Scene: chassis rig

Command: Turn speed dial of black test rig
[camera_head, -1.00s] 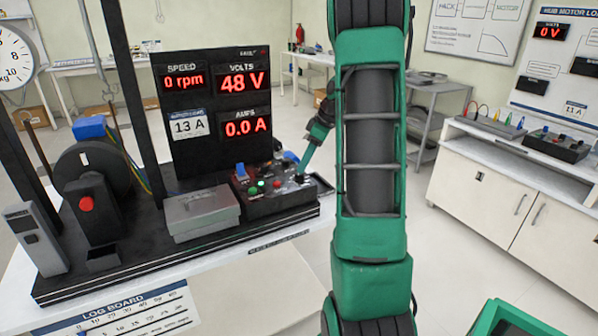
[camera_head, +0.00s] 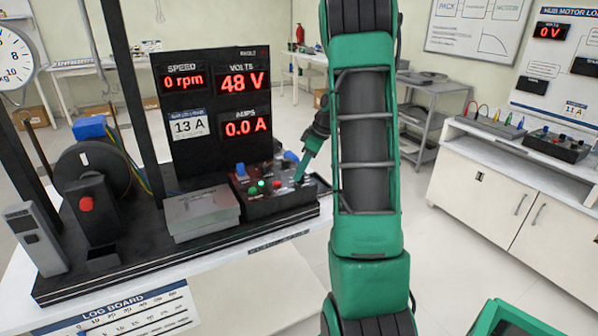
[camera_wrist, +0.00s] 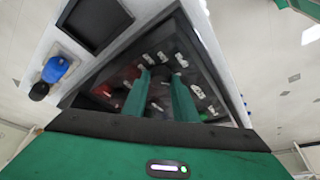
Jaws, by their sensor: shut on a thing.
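The black test rig (camera_head: 105,270) stands on a white bench at the left in the head view. Its control box (camera_head: 262,205) carries a green button, a red button, blue parts and white labels. My gripper (camera_head: 299,177) reaches down onto the right part of this box. In the wrist view, its two green fingers (camera_wrist: 162,76) close around a dark knob, the speed dial (camera_wrist: 161,71), on the labelled panel. The fingers hide most of the dial, so its pointer position cannot be read. The rig's display (camera_head: 218,105) shows 0 rpm, 48 V and 0.0 A.
A grey metal box (camera_head: 201,214) sits left of the control box. A motor wheel (camera_head: 92,172) and a red-button post (camera_head: 92,215) stand farther left. A dark tray (camera_wrist: 94,22) lies beside the panel. A white cabinet (camera_head: 500,205) stands at the right; open floor lies between.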

